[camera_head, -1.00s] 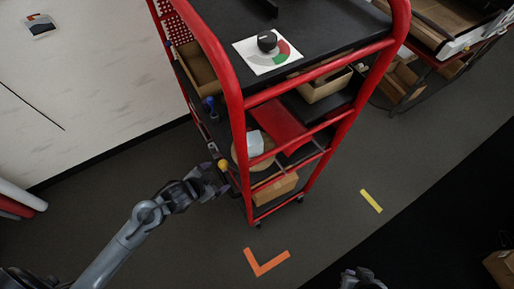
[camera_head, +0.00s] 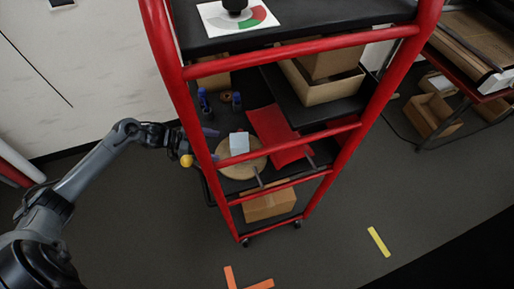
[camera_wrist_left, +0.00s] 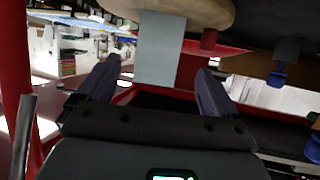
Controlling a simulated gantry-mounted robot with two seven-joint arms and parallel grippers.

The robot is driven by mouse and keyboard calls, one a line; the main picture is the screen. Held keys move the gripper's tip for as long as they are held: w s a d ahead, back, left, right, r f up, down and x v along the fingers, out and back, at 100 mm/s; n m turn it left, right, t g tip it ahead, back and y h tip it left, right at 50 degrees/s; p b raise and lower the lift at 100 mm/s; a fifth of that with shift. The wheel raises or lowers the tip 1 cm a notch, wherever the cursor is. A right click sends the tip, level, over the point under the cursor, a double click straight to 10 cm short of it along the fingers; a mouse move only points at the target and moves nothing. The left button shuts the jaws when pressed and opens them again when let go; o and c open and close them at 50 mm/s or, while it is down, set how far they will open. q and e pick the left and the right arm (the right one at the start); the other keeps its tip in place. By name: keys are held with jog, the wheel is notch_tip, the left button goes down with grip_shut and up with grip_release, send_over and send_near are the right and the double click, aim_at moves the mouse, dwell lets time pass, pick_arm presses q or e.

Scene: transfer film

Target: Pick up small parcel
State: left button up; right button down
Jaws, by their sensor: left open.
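A small pale grey box (camera_head: 239,143), which I take as the small parcel, stands on a round wooden board (camera_head: 228,171) on the middle shelf of a red cart. My left gripper (camera_head: 211,145) is at the cart's left side, just left of the box, with its fingers apart. In the left wrist view the box (camera_wrist_left: 160,48) shows beyond and between the open fingertips (camera_wrist_left: 158,68), against the wooden board (camera_wrist_left: 195,10). I cannot tell whether a finger touches it. My right gripper is not in view.
Red cart rails (camera_head: 350,110) frame the shelves. A red folder-like sheet (camera_head: 279,137), blue-handled items (camera_head: 236,101) and a cardboard tray (camera_head: 325,82) share the shelves near the box. A cardboard box (camera_head: 269,204) sits on the bottom shelf.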

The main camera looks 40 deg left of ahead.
aim_at(240, 148)
pick_arm(q)
jog(key=x, duration=0.5)
jog(key=shift+d, duration=0.1)
jog(key=x, duration=0.4)
jog(key=shift+d+r, duration=0.15)
jog(key=shift+d, duration=0.05)
jog(key=shift+w+d+f, duration=0.25)
jog(key=shift+w+d, duration=0.15)
jog(key=shift+r, duration=0.1)
jog(key=c, duration=1.3)
